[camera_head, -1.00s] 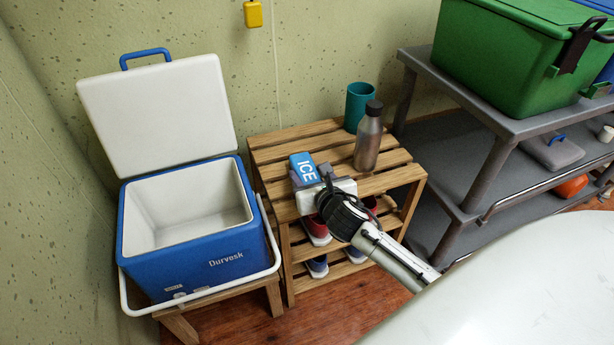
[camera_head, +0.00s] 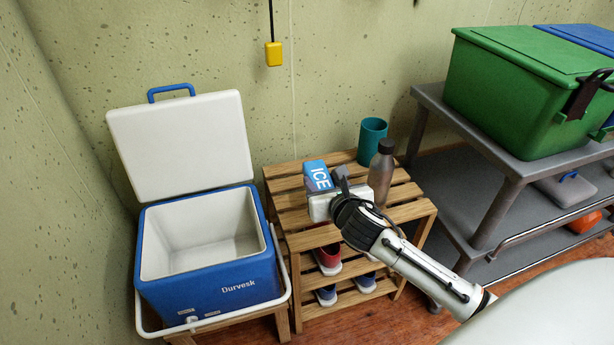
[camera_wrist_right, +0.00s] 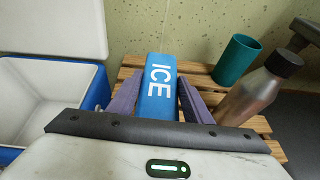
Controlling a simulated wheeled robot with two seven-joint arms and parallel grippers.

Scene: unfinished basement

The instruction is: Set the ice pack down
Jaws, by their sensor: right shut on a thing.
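The blue ice pack (camera_head: 317,177) with white "ICE" letters is held in my right gripper (camera_head: 327,186) over the wooden slatted rack (camera_head: 287,199). In the right wrist view the ice pack (camera_wrist_right: 157,90) lies between the two fingers of my right gripper (camera_wrist_right: 157,98), which are shut on its sides. I cannot tell whether its underside touches the slats. An open blue cooler (camera_head: 215,290) with a white, empty inside stands to the left of the rack, its lid (camera_head: 182,142) raised. My left gripper is not in view.
A steel bottle (camera_head: 380,178) and a teal cup (camera_head: 371,140) stand on the rack just right of the ice pack. Shoes (camera_head: 328,258) sit on its lower shelves. A grey shelf cart (camera_head: 505,160) with a green bin (camera_head: 510,95) is at right.

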